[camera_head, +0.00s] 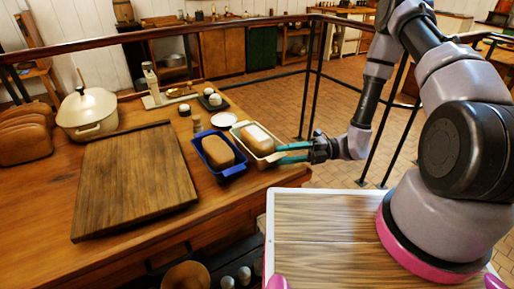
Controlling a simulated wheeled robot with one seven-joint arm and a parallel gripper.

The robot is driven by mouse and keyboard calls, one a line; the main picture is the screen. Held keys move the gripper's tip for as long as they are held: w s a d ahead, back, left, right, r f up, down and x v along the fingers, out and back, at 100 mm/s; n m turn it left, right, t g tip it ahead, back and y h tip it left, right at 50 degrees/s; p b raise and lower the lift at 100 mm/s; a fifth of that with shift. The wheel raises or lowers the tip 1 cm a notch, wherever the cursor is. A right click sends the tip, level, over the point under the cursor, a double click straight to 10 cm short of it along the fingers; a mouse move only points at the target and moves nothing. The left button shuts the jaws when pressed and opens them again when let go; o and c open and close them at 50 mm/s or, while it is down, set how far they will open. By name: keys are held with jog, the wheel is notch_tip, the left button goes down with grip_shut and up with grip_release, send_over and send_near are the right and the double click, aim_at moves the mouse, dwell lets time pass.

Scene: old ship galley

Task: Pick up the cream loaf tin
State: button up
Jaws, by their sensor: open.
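The cream loaf tin (270,159) stands on the wooden table near its right edge, with a brown loaf (256,139) in it. My gripper (281,154) reaches in from the right with its teal fingers at the tin's right end. The fingers are apart, one above the other in the picture. I cannot tell whether they touch the tin or stand on both sides of its wall.
A blue loaf tin (232,171) with a loaf stands close on the left. Behind are a white saucer (224,120) and small jars. A large wooden board (130,180), a cream pot (88,112) and several loaves (25,138) fill the left. A railing runs behind.

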grip_shut()
dwell(1.4)
